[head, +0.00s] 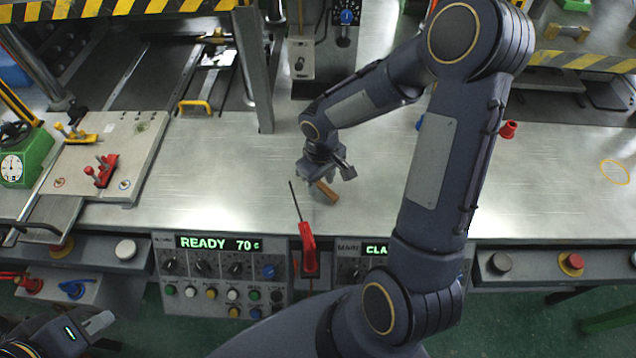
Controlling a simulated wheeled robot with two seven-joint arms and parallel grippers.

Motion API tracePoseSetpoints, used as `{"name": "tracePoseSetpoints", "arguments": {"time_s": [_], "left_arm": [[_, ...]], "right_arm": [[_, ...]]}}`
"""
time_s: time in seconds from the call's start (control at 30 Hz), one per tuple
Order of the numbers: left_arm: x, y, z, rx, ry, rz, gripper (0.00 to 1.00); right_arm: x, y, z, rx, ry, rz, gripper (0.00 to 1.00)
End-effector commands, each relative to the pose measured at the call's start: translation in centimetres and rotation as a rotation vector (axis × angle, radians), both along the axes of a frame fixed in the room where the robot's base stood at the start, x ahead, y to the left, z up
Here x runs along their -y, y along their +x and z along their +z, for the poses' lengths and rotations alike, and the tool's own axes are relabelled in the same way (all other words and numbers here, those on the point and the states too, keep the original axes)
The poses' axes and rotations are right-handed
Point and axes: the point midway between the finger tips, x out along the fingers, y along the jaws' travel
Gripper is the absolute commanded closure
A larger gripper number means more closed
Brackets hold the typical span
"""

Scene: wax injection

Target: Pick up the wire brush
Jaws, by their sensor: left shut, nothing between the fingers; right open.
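A small brown wooden piece, which looks like the handle of the wire brush (326,192), lies tilted on the steel worktop. Its upper end and any bristles are hidden under my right gripper. My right gripper (329,178) is open, pointing down right at the brush, with fingers to its left and right. I cannot tell whether they touch it. My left gripper (101,323) is shut and empty at the lower left, in front of the bench and far from the brush.
A red-handled tool (308,247) with a thin dark rod stands at the bench's front edge, near the brush. A plate with red clamps (102,170) lies left. A red part (509,130) is right of my arm. The worktop (225,185) left of the brush is clear.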

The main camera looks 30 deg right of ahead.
Motion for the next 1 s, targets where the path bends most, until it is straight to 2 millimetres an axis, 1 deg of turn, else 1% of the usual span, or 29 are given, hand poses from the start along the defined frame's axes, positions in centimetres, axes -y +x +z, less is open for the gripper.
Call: {"name": "tracePoseSetpoints", "arguments": {"time_s": [0.23,0.57,0.9,1.0], "left_arm": [[-0.01,0.0,-0.46,0.0,0.0,0.0,1.0],[0.0,0.0,-0.48,0.0,0.0,0.0,1.0],[0.0,0.0,-0.48,0.0,0.0,0.0,1.0],[0.0,0.0,-0.48,0.0,0.0,0.0,1.0]], "right_arm": [[0.01,0.01,-0.33,0.0,-0.001,0.0,0.58],[0.01,0.01,-0.31,0.0,0.0,0.0,0.58],[0.01,0.01,-0.32,0.0,0.0,0.0,1.0],[0.0,0.02,-0.31,0.0,0.0,0.0,1.0]]}}
